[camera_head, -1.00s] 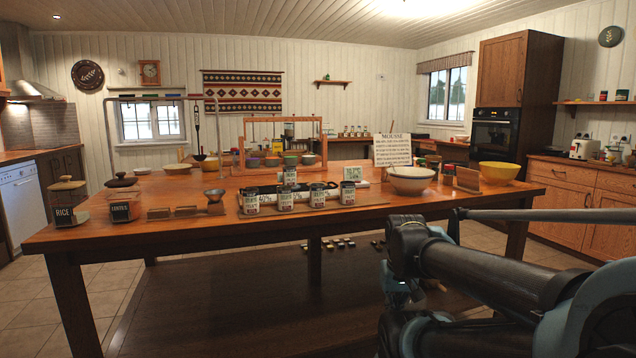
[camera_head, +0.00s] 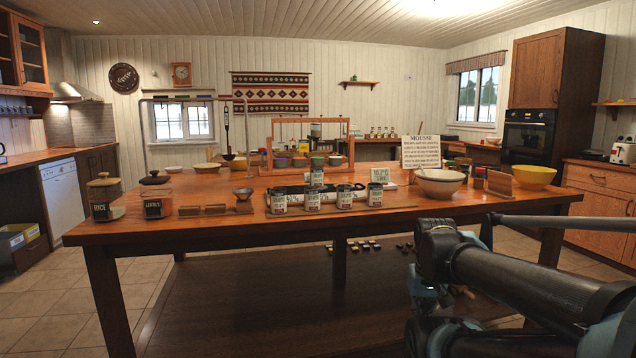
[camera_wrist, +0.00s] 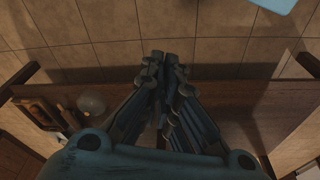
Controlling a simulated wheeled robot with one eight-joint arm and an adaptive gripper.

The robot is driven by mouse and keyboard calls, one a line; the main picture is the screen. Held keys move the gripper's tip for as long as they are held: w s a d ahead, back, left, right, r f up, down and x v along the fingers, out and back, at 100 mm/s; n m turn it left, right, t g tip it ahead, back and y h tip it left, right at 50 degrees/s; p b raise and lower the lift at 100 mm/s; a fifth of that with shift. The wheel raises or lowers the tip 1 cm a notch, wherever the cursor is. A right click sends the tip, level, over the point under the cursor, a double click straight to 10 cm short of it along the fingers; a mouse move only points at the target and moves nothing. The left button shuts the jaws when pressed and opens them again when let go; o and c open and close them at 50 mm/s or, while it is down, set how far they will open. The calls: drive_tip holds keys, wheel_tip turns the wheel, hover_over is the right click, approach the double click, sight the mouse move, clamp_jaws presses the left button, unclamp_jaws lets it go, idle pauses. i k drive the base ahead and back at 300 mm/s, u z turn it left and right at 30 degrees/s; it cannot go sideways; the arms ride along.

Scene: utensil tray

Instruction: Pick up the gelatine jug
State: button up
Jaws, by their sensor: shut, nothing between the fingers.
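I cannot single out the gelatine jug; no label in view is readable as gelatine. Several labelled white containers stand in a row at the front of the long wooden table (camera_head: 235,224), such as a front container (camera_head: 312,201). Another labelled container (camera_head: 316,178) stands behind that row. My gripper (camera_wrist: 167,56) is shut and empty in the wrist view, pointing away over the floor and dark wood. It touches none of the containers. In the head view my arm is at the lower right, and the gripper cannot be made out.
A rice jar (camera_head: 103,199) and a lentils jar (camera_head: 156,200) stand at the table's left. A white bowl (camera_head: 440,183), a yellow bowl (camera_head: 534,177) and a mousse card (camera_head: 421,152) are at its right. A low shelf lies under the table. Tiled floor shows at left.

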sight(316, 172)
drive_tip(key=z, duration=2.35)
drive_tip(key=k, duration=1.1)
drive_tip(key=u, duration=2.35)
